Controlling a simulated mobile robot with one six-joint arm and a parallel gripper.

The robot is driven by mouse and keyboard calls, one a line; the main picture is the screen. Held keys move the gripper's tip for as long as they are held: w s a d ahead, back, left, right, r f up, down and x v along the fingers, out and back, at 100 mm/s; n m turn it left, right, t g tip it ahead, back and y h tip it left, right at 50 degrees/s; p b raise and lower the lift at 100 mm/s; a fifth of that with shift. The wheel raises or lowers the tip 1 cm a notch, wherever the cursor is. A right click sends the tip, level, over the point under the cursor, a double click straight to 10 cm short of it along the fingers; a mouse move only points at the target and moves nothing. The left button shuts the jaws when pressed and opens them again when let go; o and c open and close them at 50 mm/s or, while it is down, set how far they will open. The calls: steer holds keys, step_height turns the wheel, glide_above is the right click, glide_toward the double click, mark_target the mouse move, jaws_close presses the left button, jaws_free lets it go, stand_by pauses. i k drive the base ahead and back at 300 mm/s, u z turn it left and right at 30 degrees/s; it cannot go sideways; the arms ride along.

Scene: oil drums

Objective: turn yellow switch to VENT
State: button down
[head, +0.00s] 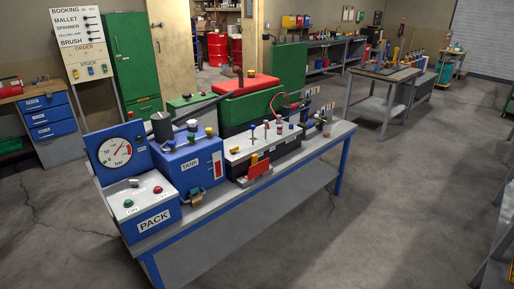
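A steel-topped bench with blue legs (225,222) crosses the middle of the head view. On it stands a blue box marked TANK (183,172), with a small yellow-topped knob (209,131) on top at the right. A small upright yellow piece (254,158) shows at the front of the white-topped block (240,146), above a red plate (259,169). I cannot tell which of these yellow parts is the switch. No VENT lettering is readable, and the switch's setting cannot be told. My gripper is not in view.
The PACK box (150,203) with green and red buttons and a pressure gauge (115,152) stand at the bench's left end. A green-and-red chest (246,101) is behind the bench. A grey table (385,84) stands at back right. Open floor lies in front and right.

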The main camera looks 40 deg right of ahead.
mark_target(232, 151)
steer(key=z, duration=0.95)
steer(key=k, duration=0.95)
steer(key=i, duration=0.9)
